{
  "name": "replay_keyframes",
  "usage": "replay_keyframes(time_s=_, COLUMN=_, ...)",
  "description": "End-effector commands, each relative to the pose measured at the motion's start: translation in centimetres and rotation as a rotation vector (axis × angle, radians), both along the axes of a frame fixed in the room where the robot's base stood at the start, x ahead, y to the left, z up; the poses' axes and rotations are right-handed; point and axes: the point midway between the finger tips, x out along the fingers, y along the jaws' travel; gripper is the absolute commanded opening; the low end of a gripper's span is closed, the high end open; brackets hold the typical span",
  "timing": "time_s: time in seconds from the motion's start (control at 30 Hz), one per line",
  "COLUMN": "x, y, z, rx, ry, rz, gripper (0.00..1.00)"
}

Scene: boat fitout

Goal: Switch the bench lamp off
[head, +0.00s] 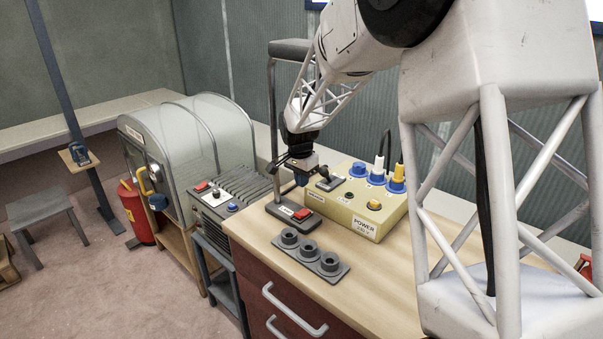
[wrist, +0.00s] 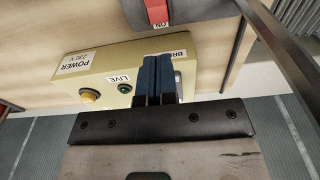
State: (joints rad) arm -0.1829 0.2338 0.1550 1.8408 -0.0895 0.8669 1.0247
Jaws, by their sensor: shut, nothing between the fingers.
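The bench lamp has a grey base (head: 280,215) on the bench, a tall post and a flat grey head (head: 289,49) at the top. A red rocker switch (head: 303,213) sits on the base. In the wrist view the red switch (wrist: 157,11) is at the top edge, partly cut off, with an "ON" label beside it. I cannot tell whether the lamp is lit. My gripper (head: 301,178) is above and behind the switch, by the post and near the yellow box. Its blue fingers (wrist: 156,62) are shut and empty, apart from the switch.
A yellow power box (head: 345,209) with a breaker, buttons and blue sockets with plugs stands right of the lamp. A dark three-hole holder (head: 310,258) lies in front. A grey ribbed unit (head: 232,199) with a red switch stands left. The bench's front right is clear.

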Motion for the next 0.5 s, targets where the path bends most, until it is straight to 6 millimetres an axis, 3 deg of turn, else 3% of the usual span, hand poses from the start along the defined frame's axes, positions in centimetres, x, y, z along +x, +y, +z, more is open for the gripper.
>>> replay_keyframes(time_s=0.3, x=0.3, y=-0.3, z=-5.0, rx=-0.001, ry=0.004, rz=0.0, gripper=0.0)
replay_keyframes(time_s=0.5, x=-0.3, y=0.3, z=-7.3, rx=0.0, ry=0.001, rz=0.0, gripper=0.0)
